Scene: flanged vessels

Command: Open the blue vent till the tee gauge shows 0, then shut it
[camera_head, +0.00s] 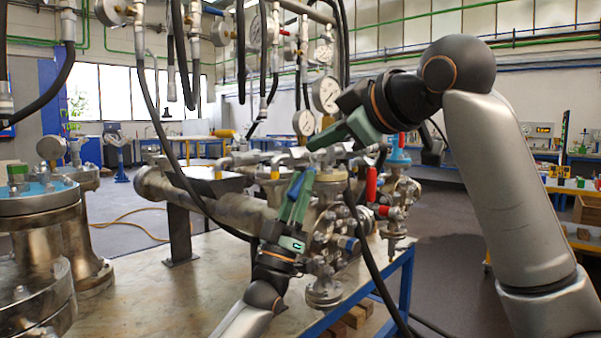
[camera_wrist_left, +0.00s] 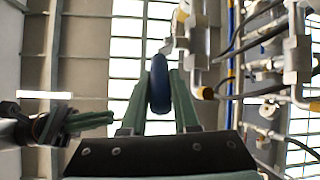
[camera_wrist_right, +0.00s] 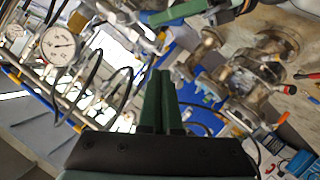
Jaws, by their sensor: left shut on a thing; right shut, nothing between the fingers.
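My left gripper (camera_head: 299,190) points upward among the pipe fittings at the middle of the bench. In the left wrist view its fingers (camera_wrist_left: 167,85) are shut on a blue lever (camera_wrist_left: 159,86), taken as the blue vent's handle; how far the vent is turned cannot be told. My right gripper (camera_head: 318,141) is shut and empty above and right of the left one; its closed fingers (camera_wrist_right: 162,95) show in the right wrist view. Two dial gauges, a larger one (camera_head: 326,94) and a smaller one (camera_head: 304,122), stand behind it. Which is the tee gauge, and its reading, I cannot tell.
Red-handled levers (camera_head: 371,184) sit just right of my left gripper. Black hoses hang in front of the pipework. Flanged vessels (camera_head: 40,207) stand at the left. A round white gauge (camera_wrist_right: 59,45) shows in the right wrist view.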

